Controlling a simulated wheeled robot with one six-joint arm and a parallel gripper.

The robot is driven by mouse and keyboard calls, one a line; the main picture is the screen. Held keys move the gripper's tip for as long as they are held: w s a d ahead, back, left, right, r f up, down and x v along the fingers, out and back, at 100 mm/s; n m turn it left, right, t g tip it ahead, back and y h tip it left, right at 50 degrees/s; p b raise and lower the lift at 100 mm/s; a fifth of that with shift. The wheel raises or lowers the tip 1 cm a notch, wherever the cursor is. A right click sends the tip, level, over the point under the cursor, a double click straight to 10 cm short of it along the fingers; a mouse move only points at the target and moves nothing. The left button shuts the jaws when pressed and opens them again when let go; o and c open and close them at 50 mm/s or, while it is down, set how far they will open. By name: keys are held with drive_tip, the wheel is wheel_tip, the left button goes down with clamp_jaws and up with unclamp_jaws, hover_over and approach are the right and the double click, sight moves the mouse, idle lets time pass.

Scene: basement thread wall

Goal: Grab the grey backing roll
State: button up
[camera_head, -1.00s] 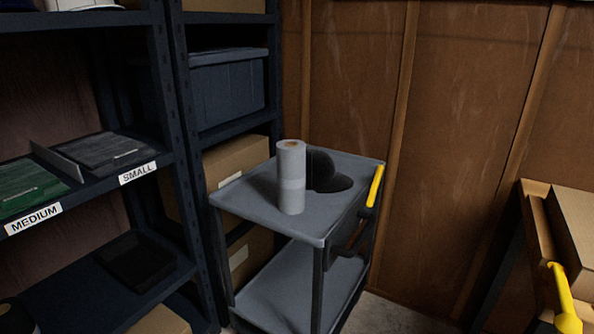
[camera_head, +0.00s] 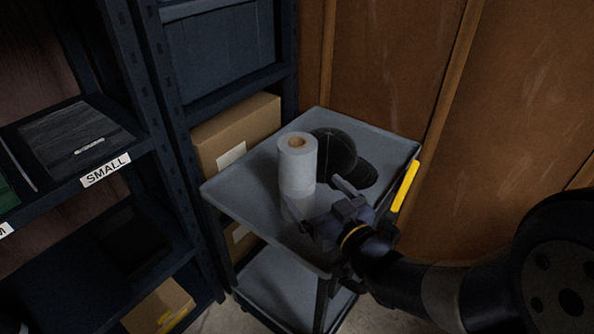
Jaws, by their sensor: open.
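The grey backing roll (camera_head: 297,168) stands upright on the top shelf of a grey cart (camera_head: 236,198), with its brown core showing at the top. My gripper (camera_head: 322,206) reaches in from the right, over the cart's top near its front right side. It is open and empty, close to the roll's lower right side in the picture. I cannot tell the exact gap between the jaws and the roll.
A black cap (camera_head: 337,152) lies right behind the roll on the cart. The cart has a yellow handle (camera_head: 405,186) on its right. Dark shelving with a cardboard box (camera_head: 238,130) stands close on the left; a wooden wall (camera_head: 395,60) is behind.

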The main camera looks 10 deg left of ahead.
sight(297, 172)
drive_tip(key=x, duration=0.8)
drive_tip(key=shift+w+f, duration=0.2)
drive_tip(key=shift+f, duration=0.15)
drive_tip(key=shift+c, duration=0.5)
drive_tip(key=c, duration=1.2)
drive_tip(key=shift+r, duration=0.1)
